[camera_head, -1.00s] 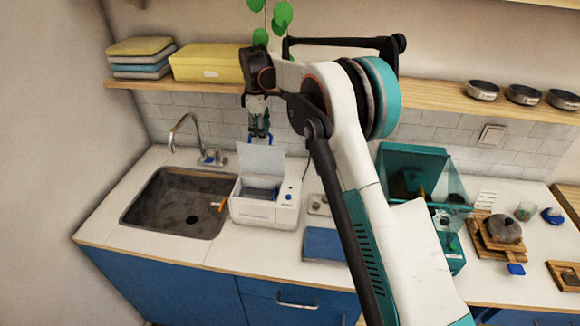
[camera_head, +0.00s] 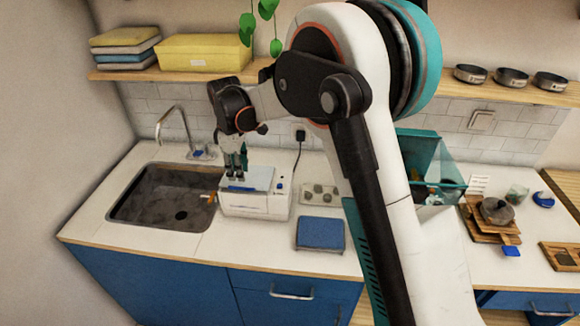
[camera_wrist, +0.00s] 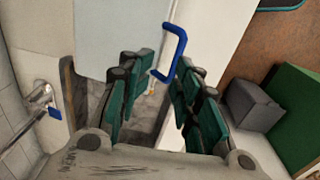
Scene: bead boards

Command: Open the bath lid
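The bath is a white box (camera_head: 262,206) on the counter, just right of the sink. Its pale grey-blue lid (camera_head: 262,178) lies low over the top, close to flat; I cannot tell whether it is fully down. The lid (camera_wrist: 105,35) also shows in the wrist view, with a blue loop handle (camera_wrist: 181,45) on its edge. My gripper (camera_head: 236,177) points down at the lid's left front part. In the wrist view its green fingers (camera_wrist: 160,85) stand apart, one on each side of the handle. No firm grip on it shows.
The sink (camera_head: 165,197) with its faucet (camera_head: 172,122) is left of the bath. A blue pad (camera_head: 320,233) and a plate with round knobs (camera_head: 319,193) are to its right. A shelf (camera_head: 180,75) hangs above. A teal bin (camera_head: 430,160) stands beyond my arm.

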